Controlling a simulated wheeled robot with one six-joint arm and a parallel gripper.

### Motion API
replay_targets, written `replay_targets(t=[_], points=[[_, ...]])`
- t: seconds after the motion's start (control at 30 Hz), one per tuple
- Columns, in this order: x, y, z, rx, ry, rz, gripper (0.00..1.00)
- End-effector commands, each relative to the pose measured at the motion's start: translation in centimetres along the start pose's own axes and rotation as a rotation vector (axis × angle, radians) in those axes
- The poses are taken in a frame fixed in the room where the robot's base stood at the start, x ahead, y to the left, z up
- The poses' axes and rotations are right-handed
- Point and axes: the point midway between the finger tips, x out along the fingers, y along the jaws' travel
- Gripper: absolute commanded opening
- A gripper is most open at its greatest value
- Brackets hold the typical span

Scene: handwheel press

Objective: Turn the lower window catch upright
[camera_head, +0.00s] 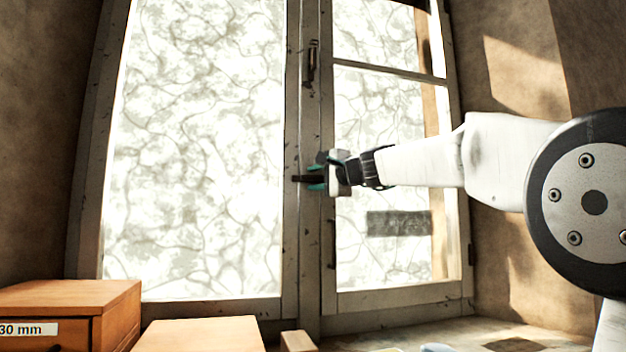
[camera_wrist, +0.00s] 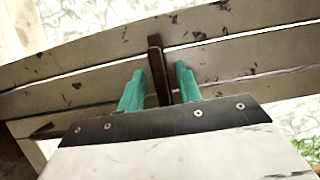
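The lower window catch (camera_head: 303,179) is a dark bar on the middle frame. It lies about level in the head view, with its free end pointing left. My gripper (camera_head: 317,178) is at the catch, its teal fingers above and below the bar. In the wrist view the dark catch (camera_wrist: 157,68) stands between the two fingers of my gripper (camera_wrist: 160,82). A small gap shows on each side, so the gripper looks open around it. The catch's pivot is mostly hidden by the gripper. The upper catch (camera_head: 311,62) stands upright higher on the frame.
A dark vertical handle (camera_head: 332,245) is on the right sash below my gripper. A wooden box labelled "30 mm" (camera_head: 60,300), a wooden block (camera_head: 200,335) and a smaller block (camera_head: 298,341) stand below the window. A dark patch (camera_head: 398,223) shows on the right pane.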

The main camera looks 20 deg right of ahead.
Motion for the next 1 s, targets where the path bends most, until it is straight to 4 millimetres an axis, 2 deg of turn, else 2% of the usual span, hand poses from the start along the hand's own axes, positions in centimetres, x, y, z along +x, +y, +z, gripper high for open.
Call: replay_targets(t=[0.1,0.37,0.43,0.5,1.0], points=[[0.81,-0.02,0.11,-0.001,-0.002,-0.001,0.35],[1.04,-0.01,0.29,-0.001,-0.003,0.0,0.35],[1.04,0.0,0.29,-0.001,-0.003,0.0,0.21],[1.03,0.0,0.29,-0.001,-0.003,0.0,0.01],[1.06,-0.03,0.27,-0.078,-0.003,0.032,0.0]])
